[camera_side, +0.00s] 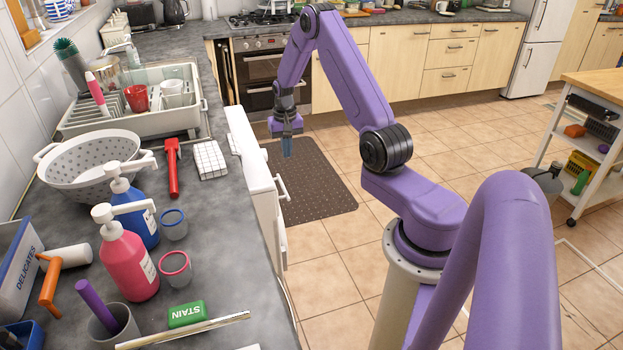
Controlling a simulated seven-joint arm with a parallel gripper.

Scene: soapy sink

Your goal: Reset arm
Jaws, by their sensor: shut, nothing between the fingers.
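My gripper (287,146) hangs pointing down over the floor, to the right of the counter edge. It is shut with nothing in its fingers and touches nothing that I can see. My purple arm rises from its base at the right, bends at the top and comes down to the gripper. The dark floor mat (306,186) lies on the tiles behind and below the gripper in the picture.
The counter (215,230) at the left holds a dish rack (190,118), a colander (85,178), a pink pump bottle (128,262), a blue pump bottle (143,222), a red-handled tool (173,170) and a green stain block (187,314). A white drawer front (252,170) stands out beside the gripper.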

